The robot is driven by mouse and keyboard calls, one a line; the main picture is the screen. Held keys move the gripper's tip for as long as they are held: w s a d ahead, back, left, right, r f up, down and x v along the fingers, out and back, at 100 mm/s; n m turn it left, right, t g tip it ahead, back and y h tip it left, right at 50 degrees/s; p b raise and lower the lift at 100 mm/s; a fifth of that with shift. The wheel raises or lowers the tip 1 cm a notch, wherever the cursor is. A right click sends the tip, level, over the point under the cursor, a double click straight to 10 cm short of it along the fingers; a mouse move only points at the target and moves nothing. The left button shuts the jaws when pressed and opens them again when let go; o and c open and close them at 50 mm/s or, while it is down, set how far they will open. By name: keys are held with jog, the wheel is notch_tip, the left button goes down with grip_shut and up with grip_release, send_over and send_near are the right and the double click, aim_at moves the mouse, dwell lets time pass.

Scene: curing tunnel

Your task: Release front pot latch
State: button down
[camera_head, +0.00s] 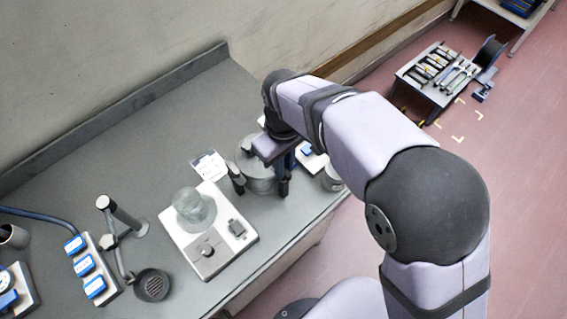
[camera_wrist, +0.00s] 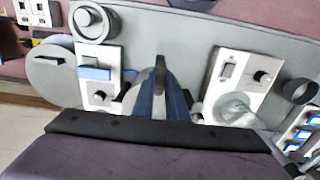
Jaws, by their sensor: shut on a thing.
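The grey metal pot (camera_head: 257,178) stands near the front edge of the bench in the head view, partly covered by my gripper. A dark latch (camera_head: 236,180) stands at its left side. My gripper (camera_head: 285,188) points down at the pot's front right side, its blue fingers ending in dark tips. It is shut on the front pot latch, which the fingers mostly hide. In the wrist view my gripper (camera_wrist: 160,68) has its fingers close together, and they and the gripper body hide most of the pot.
Left of the pot is a white hotplate (camera_head: 212,262) with a glass beaker (camera_head: 194,207). The back of the bench is clear.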

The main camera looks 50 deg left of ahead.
jog(key=shift+m, duration=0.3)
jog(key=m, duration=0.4)
jog(key=m+p, duration=0.1)
jog(key=m, duration=0.3)
jog(key=shift+m, duration=0.4)
jog(key=m, duration=0.4)
jog(key=shift+m, duration=2.2)
jog(key=c, duration=1.8)
grip_release()
jog(key=shift+o, duration=0.2)
